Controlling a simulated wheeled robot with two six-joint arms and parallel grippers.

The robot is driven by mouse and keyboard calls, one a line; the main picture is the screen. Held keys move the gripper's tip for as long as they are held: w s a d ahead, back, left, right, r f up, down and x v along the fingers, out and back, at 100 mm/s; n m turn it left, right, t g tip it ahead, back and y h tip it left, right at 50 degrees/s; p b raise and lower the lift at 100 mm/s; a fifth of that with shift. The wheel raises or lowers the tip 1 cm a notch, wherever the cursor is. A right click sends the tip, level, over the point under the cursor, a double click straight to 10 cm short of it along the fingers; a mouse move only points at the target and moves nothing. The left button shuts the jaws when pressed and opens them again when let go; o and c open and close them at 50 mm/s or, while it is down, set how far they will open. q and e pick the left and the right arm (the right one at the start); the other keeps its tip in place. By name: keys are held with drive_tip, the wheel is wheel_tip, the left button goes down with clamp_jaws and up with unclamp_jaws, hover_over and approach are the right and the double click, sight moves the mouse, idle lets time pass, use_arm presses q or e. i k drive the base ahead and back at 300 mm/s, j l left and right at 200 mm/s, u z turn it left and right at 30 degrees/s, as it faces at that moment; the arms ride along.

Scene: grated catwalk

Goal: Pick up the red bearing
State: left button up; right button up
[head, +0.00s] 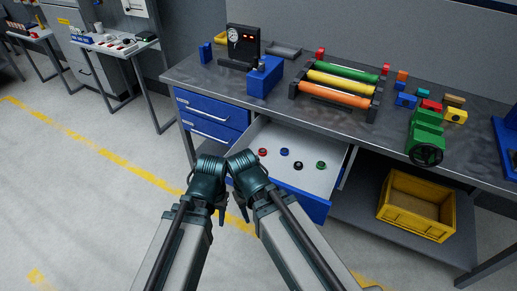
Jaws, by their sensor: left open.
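The red bearing (263,152) is a small ring lying near the left side of the open, pale-floored drawer (290,183) under the workbench. It is in plain sight and nothing touches it. My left gripper (221,208) is small and partly hidden by its own dark teal wrist; it is open, empty and outside the drawer, to the lower left of the bearing. My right gripper (243,208) is mostly hidden behind its own arm, in front of the drawer, and its jaws cannot be made out.
A blue bearing (284,152), a black bearing (298,165) and a green bearing (320,165) share the drawer. The workbench (210,78) overhangs its back. A yellow crate (415,222) stands on the lower shelf at right. The floor at left is clear.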

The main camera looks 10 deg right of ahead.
sight(262, 152)
drive_tip(key=i+l+u, duration=0.2)
drive_tip(key=i+l, duration=0.2)
drive_tip(key=l, duration=0.25)
drive_tip(key=i+l, duration=0.2)
drive_tip(key=l, duration=0.2)
drive_tip(key=k+z, duration=0.45)
drive_tip(key=k, duration=0.9)
